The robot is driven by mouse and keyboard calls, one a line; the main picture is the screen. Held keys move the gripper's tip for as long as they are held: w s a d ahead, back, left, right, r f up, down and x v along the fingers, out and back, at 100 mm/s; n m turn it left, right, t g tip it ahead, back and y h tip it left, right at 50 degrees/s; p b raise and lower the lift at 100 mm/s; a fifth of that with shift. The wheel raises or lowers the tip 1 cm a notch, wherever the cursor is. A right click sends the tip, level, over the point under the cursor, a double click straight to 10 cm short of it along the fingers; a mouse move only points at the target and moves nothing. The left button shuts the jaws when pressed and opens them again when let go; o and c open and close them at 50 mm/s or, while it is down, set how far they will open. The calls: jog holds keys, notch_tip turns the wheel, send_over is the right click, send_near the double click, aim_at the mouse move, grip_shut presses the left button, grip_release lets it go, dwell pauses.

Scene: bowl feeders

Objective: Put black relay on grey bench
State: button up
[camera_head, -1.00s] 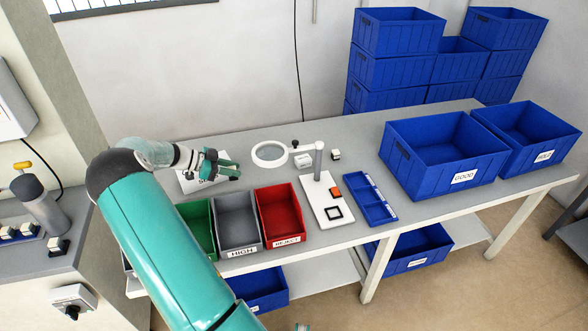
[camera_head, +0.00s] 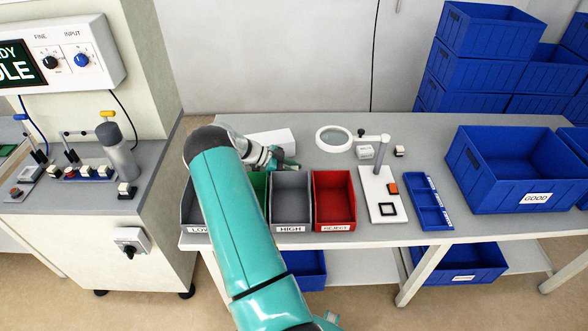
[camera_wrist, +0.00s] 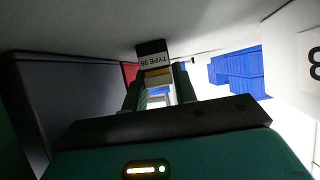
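In the wrist view the black relay (camera_wrist: 151,47) carries a white TYPE 35 label and has a tan lower part. It sits between the tips of the two green fingers of my gripper (camera_wrist: 158,72), which appear closed on its sides. In the head view my gripper (camera_head: 288,165) is low over the long grey bench (camera_head: 315,165), behind the grey HIGH bin (camera_head: 290,200); the relay cannot be made out there. Another grey-topped bench (camera_head: 80,195) stands at the left.
A red REJECT bin (camera_head: 334,203), magnifier (camera_head: 334,139), white stand (camera_head: 381,200) and blue divided tray (camera_head: 429,205) occupy the long bench. A large blue GOOD crate (camera_head: 515,175) is at right. The left bench holds a grey cylinder (camera_head: 116,155) and several small relays.

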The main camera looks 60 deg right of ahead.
jog(key=o, duration=0.4)
jog(key=shift+c, duration=0.2)
jog(key=v, duration=1.2)
jog(key=shift+a, duration=0.1)
